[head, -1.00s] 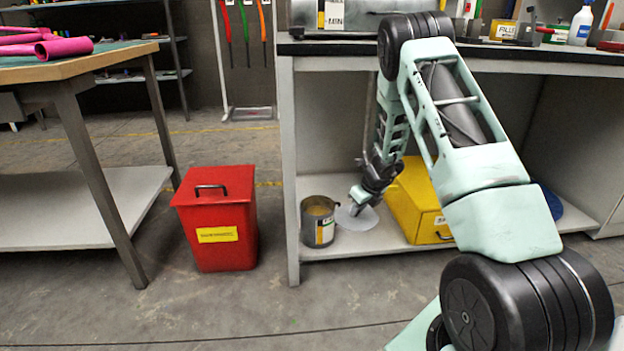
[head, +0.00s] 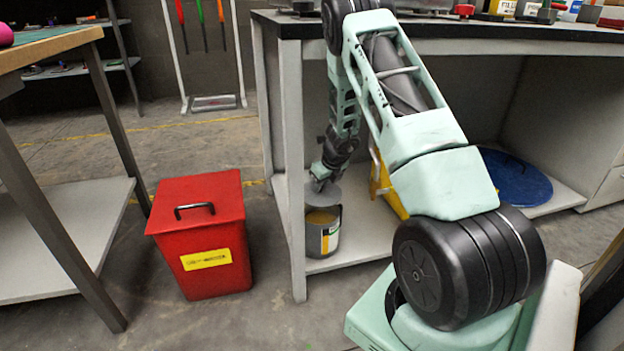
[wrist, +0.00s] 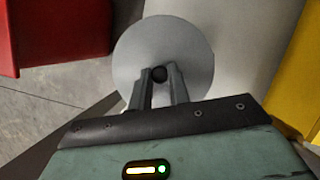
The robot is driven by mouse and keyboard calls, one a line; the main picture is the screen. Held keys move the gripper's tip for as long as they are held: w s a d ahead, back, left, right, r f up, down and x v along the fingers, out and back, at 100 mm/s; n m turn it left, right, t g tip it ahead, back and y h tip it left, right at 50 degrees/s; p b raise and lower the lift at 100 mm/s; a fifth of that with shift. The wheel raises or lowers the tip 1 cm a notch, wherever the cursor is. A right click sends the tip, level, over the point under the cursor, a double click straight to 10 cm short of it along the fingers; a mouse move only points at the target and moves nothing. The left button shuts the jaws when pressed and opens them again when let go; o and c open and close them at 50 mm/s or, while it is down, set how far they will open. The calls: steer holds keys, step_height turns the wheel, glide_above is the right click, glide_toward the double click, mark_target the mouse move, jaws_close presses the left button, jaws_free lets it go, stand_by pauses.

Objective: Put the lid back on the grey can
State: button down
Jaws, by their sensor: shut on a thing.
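The grey can (head: 324,240) stands open on the low shelf under the bench. It has a yellow and white label, and yellowish contents show in its mouth. My gripper (head: 319,182) is shut on the black knob (wrist: 159,74) of the flat round grey lid. In the head view the lid (head: 327,196) overlaps the far part of the can's mouth and looks raised above it; the exact gap cannot be told. In the wrist view the lid (wrist: 185,50) lies beyond my fingers, and the can does not show there.
A red bin (head: 200,230) with a black handle stands on the floor left of the bench leg (head: 292,170). A yellow box (head: 379,185) is on the shelf behind my arm. A large blue disc (head: 518,182) lies farther right.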

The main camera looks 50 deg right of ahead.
mark_target(324, 194)
steer(key=shift+w+f, duration=0.15)
steer(key=shift+f, duration=0.05)
step_height(324, 194, down, 6)
steer(key=b, duration=0.6)
steer(key=shift+f, duration=0.15)
stand_by(2.3)
steer(key=c, duration=0.8)
jaws_free()
steer(key=shift+o, duration=0.2)
steer(key=shift+r+p, duration=3.55)
